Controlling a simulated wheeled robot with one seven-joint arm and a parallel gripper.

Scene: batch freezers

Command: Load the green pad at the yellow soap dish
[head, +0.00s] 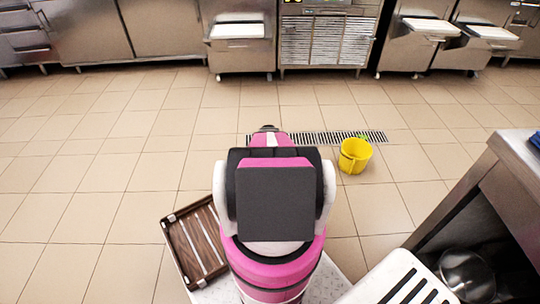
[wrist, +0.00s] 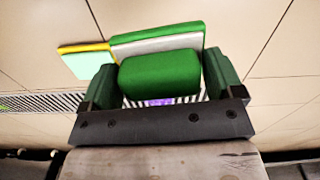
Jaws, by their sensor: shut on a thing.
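In the wrist view, a green pad (wrist: 160,72) sits between the two dark green fingers of my gripper (wrist: 160,80), which is shut on it. Behind it are a green and white block (wrist: 158,38) and a pale green slab with a yellow edge (wrist: 86,62); I cannot tell whether these touch the held pad. In the head view my own arm hides the gripper and pad. A yellow round container (head: 355,156) stands upright on the floor, right of my arm, with a bit of green at its far rim. I cannot make out a separate soap dish.
A brown slatted crate (head: 194,243) lies left of my base. A steel counter (head: 500,175) stands at right, with a metal pot (head: 467,273) beneath. A white slotted surface (head: 385,285) is at the bottom right. A drain grate (head: 330,138) crosses open tiled floor; steel machines line the back.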

